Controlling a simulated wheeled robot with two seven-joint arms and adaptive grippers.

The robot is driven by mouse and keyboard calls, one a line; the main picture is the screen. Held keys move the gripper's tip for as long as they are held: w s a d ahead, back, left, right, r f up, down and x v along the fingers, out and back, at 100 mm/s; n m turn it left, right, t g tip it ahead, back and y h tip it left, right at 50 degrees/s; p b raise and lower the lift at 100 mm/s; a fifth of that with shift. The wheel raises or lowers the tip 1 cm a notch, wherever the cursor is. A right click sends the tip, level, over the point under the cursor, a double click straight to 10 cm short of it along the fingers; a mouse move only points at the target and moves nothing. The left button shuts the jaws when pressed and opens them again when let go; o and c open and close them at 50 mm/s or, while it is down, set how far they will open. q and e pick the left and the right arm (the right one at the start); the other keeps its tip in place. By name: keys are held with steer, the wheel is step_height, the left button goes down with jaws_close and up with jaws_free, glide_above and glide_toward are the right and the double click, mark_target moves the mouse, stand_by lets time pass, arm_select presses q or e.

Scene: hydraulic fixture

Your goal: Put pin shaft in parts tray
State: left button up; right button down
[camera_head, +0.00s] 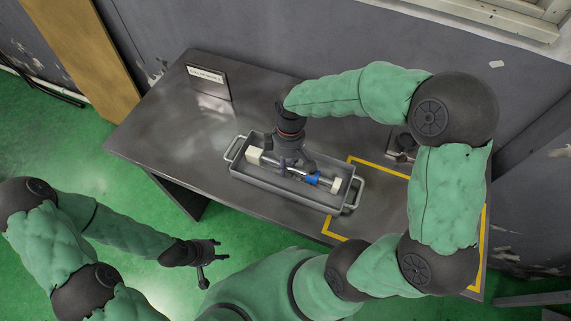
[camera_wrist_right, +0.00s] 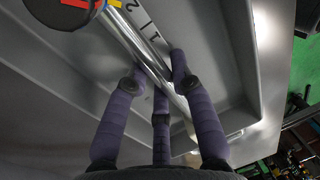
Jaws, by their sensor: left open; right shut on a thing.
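The pin shaft (camera_head: 297,172) is a shiny metal rod with a blue part, seen in the head view inside the grey parts tray (camera_head: 240,173). In the right wrist view the bright rod (camera_wrist_right: 138,48) runs diagonally between my fingers, with a red, yellow and blue end at top left. My right gripper (camera_head: 289,164) reaches down into the tray and is shut on the shaft. Whether the shaft touches the tray floor I cannot tell. My left gripper (camera_head: 208,254) is open and empty, off the table's front edge, low at left.
The tray sits on a dark metal table (camera_head: 170,130) with yellow tape (camera_head: 385,166) at right. A sign (camera_head: 207,77) stands at the back left. The table's left side is clear.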

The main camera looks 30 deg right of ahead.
steer(key=shift+f, duration=0.1)
steer(key=c, duration=1.1)
jaws_free()
steer(key=shift+o, duration=0.2)
step_height(320, 180, up, 12)
steer(key=w+d+p, duration=0.1)
steer(key=p, duration=0.2)
steer(key=shift+w+d+p, duration=0.15)
steer(key=shift+d+p, duration=0.1)
steer(key=shift+p, duration=0.15)
